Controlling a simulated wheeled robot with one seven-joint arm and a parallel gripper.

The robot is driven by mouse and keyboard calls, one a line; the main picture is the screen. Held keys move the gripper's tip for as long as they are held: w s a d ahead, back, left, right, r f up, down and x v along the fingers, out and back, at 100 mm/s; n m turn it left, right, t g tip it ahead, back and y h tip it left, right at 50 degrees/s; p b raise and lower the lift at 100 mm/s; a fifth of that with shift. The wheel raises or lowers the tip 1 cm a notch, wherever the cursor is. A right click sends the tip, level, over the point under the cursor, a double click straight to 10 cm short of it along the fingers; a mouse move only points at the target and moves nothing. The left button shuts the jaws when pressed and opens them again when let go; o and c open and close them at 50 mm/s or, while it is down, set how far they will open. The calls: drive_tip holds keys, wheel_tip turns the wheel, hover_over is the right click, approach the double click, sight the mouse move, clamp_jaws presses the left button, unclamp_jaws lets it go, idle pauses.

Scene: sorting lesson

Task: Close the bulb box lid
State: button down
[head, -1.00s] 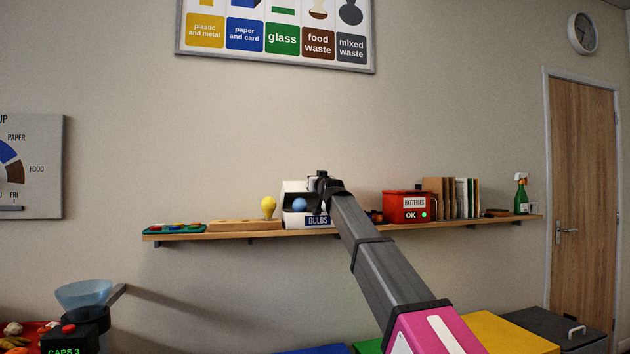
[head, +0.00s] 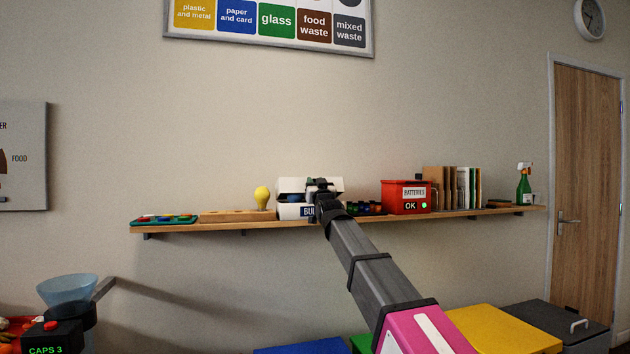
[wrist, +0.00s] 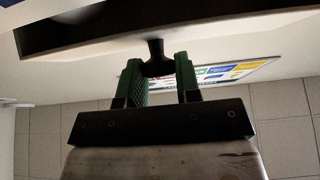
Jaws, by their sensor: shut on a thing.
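The bulb box (head: 289,212) stands on the wall shelf, white with a blue "BULBS" label partly hidden by my arm. Its white lid (head: 291,184) is raised, so the box is open. A blue bulb (head: 293,197) shows dimly inside. My gripper (head: 318,185) is in front of the box, at the lid. In the wrist view its green fingers (wrist: 160,76) are shut on a black knob (wrist: 155,48) on a pale panel, which looks like the lid.

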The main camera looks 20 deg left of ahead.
drive_tip(key=shift+t+y, duration=0.3)
drive_tip(key=shift+t, duration=0.1)
drive_tip(key=shift+s+d+f, duration=0.15)
drive_tip(key=shift+s+f, duration=0.05)
drive_tip(key=shift+f, duration=0.65)
drive_tip(key=shift+s+d+f, duration=0.1)
drive_tip(key=shift+s+f, duration=0.15)
drive_tip(key=shift+f, duration=0.6)
drive_tip(key=shift+s+d+f, duration=0.15)
drive_tip(key=shift+s+f, duration=0.05)
drive_tip(key=shift+f, duration=0.75)
drive_tip(key=c, duration=0.9)
unclamp_jaws()
drive_tip(key=shift+s, duration=0.1)
